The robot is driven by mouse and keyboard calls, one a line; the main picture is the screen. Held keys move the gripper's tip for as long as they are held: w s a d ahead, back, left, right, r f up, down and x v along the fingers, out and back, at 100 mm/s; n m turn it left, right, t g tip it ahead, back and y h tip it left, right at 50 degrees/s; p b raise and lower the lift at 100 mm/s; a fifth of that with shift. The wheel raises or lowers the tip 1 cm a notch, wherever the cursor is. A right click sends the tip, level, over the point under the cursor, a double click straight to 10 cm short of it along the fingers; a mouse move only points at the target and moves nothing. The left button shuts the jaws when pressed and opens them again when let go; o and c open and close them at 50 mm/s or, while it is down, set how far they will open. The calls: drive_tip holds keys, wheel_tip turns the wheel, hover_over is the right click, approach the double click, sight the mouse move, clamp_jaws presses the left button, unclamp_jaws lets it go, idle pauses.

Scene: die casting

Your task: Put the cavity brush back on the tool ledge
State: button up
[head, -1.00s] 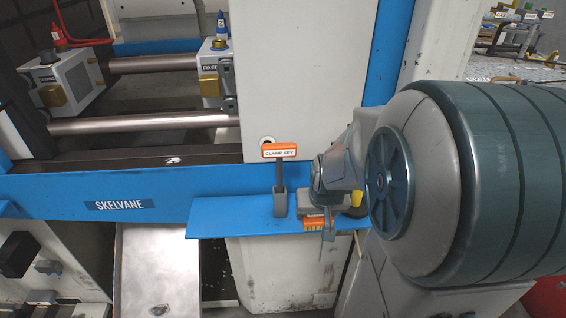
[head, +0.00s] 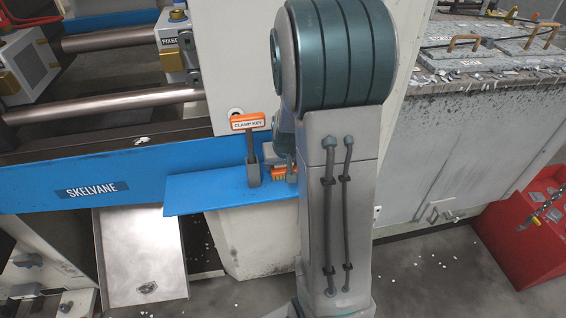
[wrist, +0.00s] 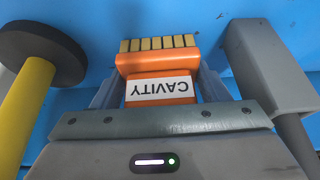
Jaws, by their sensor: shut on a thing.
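The cavity brush (wrist: 160,88) is orange with a white CAVITY label, upside down in the wrist view, and a row of yellowish bristles. My gripper (wrist: 158,95) is shut on it, one finger on each side. In the head view, the brush (head: 281,171) shows just right of the clamp key, over the blue tool ledge (head: 205,192). My arm hides part of my gripper (head: 290,172) there. The blue ledge surface (wrist: 165,20) fills the background of the wrist view. I cannot tell whether the brush touches the ledge.
The orange-topped clamp key (head: 249,122) stands upright on the ledge; its grey holder (wrist: 265,65) is close right of the brush in the wrist view. A yellow-handled tool with a dark round head (wrist: 40,55) is close on the left. The ledge's left part is clear.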

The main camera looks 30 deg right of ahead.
sight(284, 171)
drive_tip(key=shift+f, duration=0.2)
drive_tip(key=o, duration=0.9)
drive_tip(key=shift+r, duration=0.1)
drive_tip(key=shift+r, duration=0.1)
drive_tip(key=shift+s+a+r, duration=0.1)
drive_tip(key=shift+s+r, duration=0.05)
drive_tip(key=shift+r, duration=0.4)
drive_tip(key=v, duration=0.4)
drive_tip(key=shift+s+r, duration=0.1)
drive_tip(key=shift+r, duration=0.05)
drive_tip(key=s+a+b, duration=0.3)
drive_tip(key=s, duration=0.8)
drive_tip(key=s+a+r+n, duration=0.1)
drive_tip(key=s+a+r, duration=0.1)
drive_tip(key=a, duration=0.1)
drive_tip(key=s+a+r+n+g, duration=0.1)
drive_tip(key=s+a, duration=0.1)
drive_tip(key=a, duration=0.2)
drive_tip(key=s+a+r+n+y, duration=0.1)
drive_tip(key=s+a+r, duration=0.1)
drive_tip(key=a, duration=0.1)
drive_tip(key=shift+s+a+r, duration=0.2)
drive_tip(key=shift+r, duration=0.1)
